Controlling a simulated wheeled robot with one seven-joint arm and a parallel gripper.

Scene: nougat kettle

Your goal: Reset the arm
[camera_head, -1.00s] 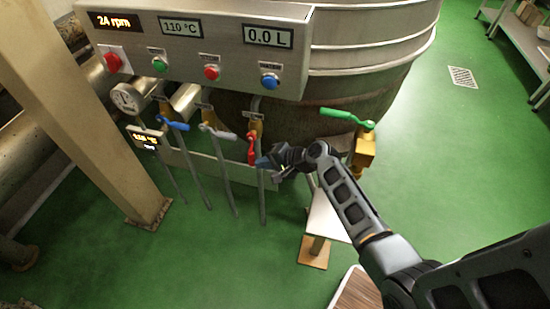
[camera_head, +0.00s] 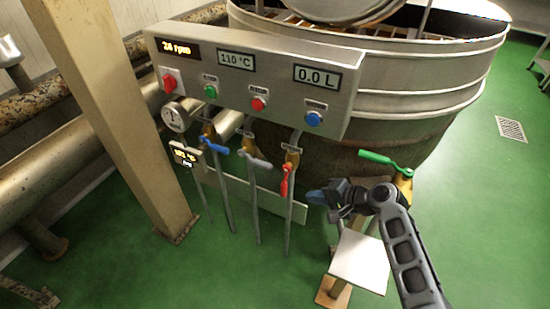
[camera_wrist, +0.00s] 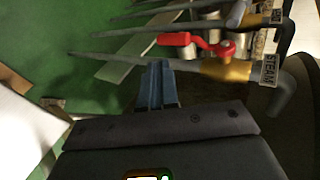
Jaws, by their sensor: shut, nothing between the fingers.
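My gripper (camera_head: 316,197) is shut and empty in the head view, just right of the red valve handle (camera_head: 286,181) and apart from it. My arm (camera_head: 408,245) reaches in from the lower right. In the wrist view my gripper's fingers (camera_wrist: 157,85) are together, pointing toward the pipe marked STEAM (camera_wrist: 225,70). The red handle (camera_wrist: 180,39) shows there beyond the fingertips, with a small gap between. In the head view the red handle hangs down along its pipe.
A control panel (camera_head: 275,72) hangs above blue (camera_head: 217,147), grey (camera_head: 255,161) and red handles. The large kettle (camera_head: 440,65) stands behind, with a green-handled valve (camera_head: 385,161). A white platform (camera_head: 360,262) is below my arm.

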